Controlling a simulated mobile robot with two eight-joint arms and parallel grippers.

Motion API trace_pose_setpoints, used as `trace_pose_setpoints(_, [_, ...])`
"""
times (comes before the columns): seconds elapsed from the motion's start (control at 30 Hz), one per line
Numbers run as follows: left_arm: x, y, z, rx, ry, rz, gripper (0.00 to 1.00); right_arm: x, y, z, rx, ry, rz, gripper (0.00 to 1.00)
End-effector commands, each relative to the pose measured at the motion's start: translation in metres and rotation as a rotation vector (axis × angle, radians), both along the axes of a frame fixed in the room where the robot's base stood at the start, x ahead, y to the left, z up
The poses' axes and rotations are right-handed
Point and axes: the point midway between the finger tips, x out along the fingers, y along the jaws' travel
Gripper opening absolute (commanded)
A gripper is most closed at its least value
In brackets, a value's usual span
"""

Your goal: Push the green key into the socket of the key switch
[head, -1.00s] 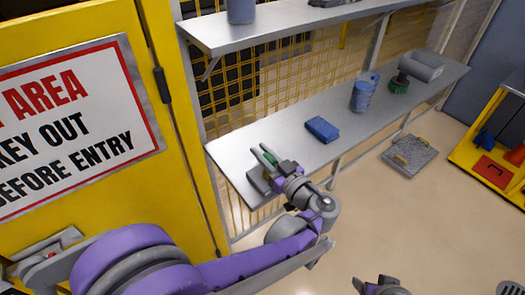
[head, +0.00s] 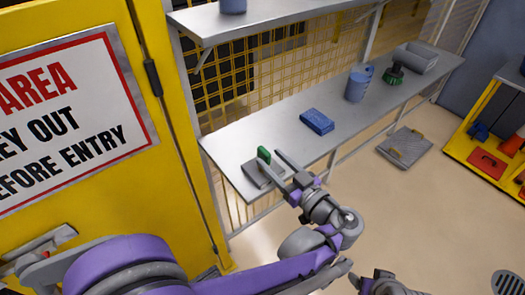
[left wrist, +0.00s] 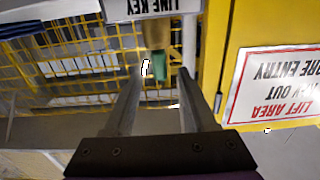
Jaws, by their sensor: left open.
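The green key (head: 264,154) stands upright at the grey key switch (head: 252,175) on the near left end of the lower shelf. I cannot tell how deep it sits in the socket. My left gripper (head: 271,161) is open beside the switch, its fingers pointing at the key. In the left wrist view the green key (left wrist: 160,74) shows in the gap between the fingertips, with no clear contact.
A yellow panel with a warning sign (head: 70,120) is close on the left. Yellow mesh (head: 245,105) backs the shelf.

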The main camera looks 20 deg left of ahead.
Motion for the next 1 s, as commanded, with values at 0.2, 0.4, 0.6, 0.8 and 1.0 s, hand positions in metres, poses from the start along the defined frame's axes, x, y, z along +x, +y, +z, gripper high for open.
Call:
trace_pose_setpoints(0.2, [-0.019,-0.025,-0.001,0.0,0.0,-0.002,0.57,-0.002,0.0,-0.006,0.0,0.004,0.0,0.73])
trace_pose_setpoints(0.4, [-0.023,-0.03,0.0,0.0,0.0,0.0,0.57,-0.002,0.0,-0.006,0.0,0.004,0.0,0.73])
trace_pose_setpoints(0.6, [-0.023,-0.03,0.0,0.0,0.0,0.001,0.57,-0.002,0.0,-0.006,0.0,0.004,0.0,0.73])
trace_pose_setpoints(0.8, [-0.023,-0.029,0.0,0.0,0.0,0.001,0.57,-0.002,0.0,-0.006,0.0,0.004,0.0,0.73])
trace_pose_setpoints(1.0, [-0.023,-0.029,0.0,0.0,0.0,0.001,0.57,-0.002,0.0,-0.006,0.0,0.004,0.0,0.73])
